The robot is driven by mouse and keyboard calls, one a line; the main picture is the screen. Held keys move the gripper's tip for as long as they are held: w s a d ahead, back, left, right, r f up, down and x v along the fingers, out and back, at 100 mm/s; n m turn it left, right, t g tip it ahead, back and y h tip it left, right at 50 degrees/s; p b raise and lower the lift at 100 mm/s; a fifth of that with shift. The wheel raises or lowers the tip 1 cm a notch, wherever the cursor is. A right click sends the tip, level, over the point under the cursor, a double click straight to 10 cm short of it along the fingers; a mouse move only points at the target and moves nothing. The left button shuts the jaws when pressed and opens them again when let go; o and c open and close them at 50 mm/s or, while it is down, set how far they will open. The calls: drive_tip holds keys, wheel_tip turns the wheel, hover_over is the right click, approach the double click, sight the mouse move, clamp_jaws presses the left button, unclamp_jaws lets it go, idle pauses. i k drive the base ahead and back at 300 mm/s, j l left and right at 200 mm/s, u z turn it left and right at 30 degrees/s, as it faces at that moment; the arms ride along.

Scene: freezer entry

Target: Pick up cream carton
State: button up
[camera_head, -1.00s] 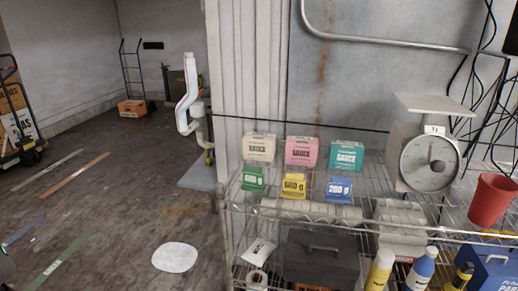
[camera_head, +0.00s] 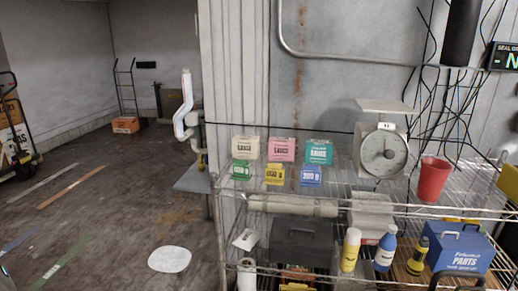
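The cream carton (camera_head: 246,148) stands upright at the left end of the upper wire shelf, with dark print on its front. A pink carton (camera_head: 282,149) stands just to its right, and a teal carton (camera_head: 319,151) stands to the right of that one. A green label block (camera_head: 241,170) is in front of the cream carton, with a yellow one (camera_head: 274,174) and a blue one (camera_head: 310,176) in front of the others. My gripper cannot be made out in this view, and nothing is seen touching the cream carton.
A dial scale (camera_head: 384,150) and a red cup (camera_head: 432,179) stand further right on the upper shelf. Below are bottles (camera_head: 385,249), a blue parts box (camera_head: 461,248) and a dark box (camera_head: 301,241). Open floor (camera_head: 110,215) lies left.

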sight(244, 147)
drive_tip(key=j+z, duration=0.1)
drive_tip(key=z, duration=0.95)
drive_tip(key=i+j, duration=0.15)
drive_tip(key=j, duration=0.25)
drive_tip(key=i+j, duration=0.15)
drive_tip(key=j, duration=0.25)
drive_tip(key=i+j, duration=0.1)
drive_tip(key=j, duration=0.25)
drive_tip(key=i+j, duration=0.15)
drive_tip(key=j, duration=0.25)
drive_tip(key=i+j, duration=0.15)
drive_tip(key=j, duration=0.25)
drive_tip(key=i+j, duration=0.15)
drive_tip(key=j, duration=0.25)
drive_tip(key=i+j, duration=0.1)
drive_tip(key=j, duration=0.25)
drive_tip(key=i+j, duration=0.15)
drive_tip(key=j, duration=0.25)
